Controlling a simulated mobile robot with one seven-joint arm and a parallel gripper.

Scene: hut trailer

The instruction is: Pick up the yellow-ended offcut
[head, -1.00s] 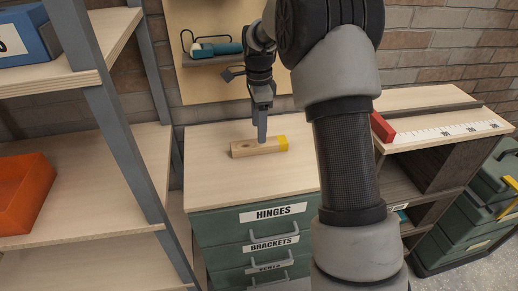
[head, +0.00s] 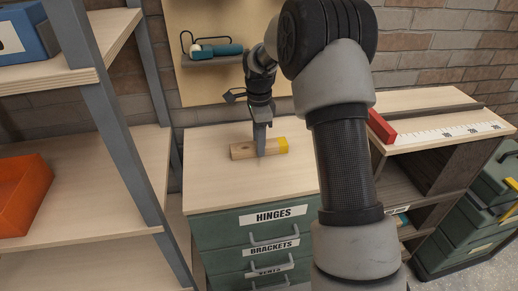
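The offcut is a short light-wood block (head: 243,151) with a yellow right end. It lies flat on the wooden top of the green drawer cabinet (head: 215,187). My gripper (head: 261,152) points down at the middle of the block, with a finger in front of its near face. I see the fingers almost edge-on, so the gap between them is hidden. I cannot tell whether they touch the wood. The block rests on the cabinet top with no visible lift.
A shelf rack with an orange bin (head: 22,195) stands at the left. A bench with a red block (head: 381,127) and a white ruler (head: 450,133) is at the right. A small wall shelf (head: 212,59) holds a teal tool behind my gripper. The cabinet top around the block is clear.

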